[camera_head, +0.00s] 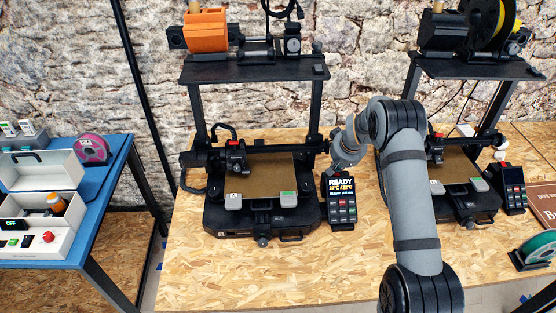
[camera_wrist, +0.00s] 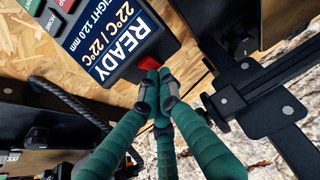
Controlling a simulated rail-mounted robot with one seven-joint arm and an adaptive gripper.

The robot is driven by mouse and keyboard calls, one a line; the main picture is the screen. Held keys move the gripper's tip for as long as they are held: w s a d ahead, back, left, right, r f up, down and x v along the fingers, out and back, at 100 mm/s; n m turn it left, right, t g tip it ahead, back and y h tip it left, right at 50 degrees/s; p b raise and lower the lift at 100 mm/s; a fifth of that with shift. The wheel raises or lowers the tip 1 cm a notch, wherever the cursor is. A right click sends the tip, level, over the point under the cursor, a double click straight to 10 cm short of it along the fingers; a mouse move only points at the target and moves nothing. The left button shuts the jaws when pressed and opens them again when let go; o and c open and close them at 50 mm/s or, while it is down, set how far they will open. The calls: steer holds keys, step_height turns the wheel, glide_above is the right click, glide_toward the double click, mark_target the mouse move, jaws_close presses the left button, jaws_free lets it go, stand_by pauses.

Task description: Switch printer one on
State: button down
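The left printer (camera_head: 262,190) has a black control box (camera_head: 340,203) at its right, with a lit screen reading READY and 22°C / 22°C. In the wrist view the same lit screen (camera_wrist: 106,40) is large, and a red switch (camera_wrist: 150,64) sits on the box's edge beside it. My gripper (camera_wrist: 154,80) has its green fingertips together at this red switch, touching or almost touching it; I cannot tell which. Nothing shows between the fingers. In the head view my gripper is by the top of the control box, mostly hidden by my wrist. I see no printer number.
The right printer (camera_head: 462,195) has its own control box (camera_head: 512,188) with a dark screen. A blue table (camera_head: 118,152) on the left holds an open white case (camera_head: 40,185). The wooden bench (camera_head: 285,270) is clear in front of the left printer.

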steer(key=shift+s+f, duration=0.1)
steer(key=shift+s, duration=0.1)
steer(key=shift+r+p, duration=1.75)
steer(key=shift+r, duration=1.75)
steer(key=shift+w+f, duration=0.1)
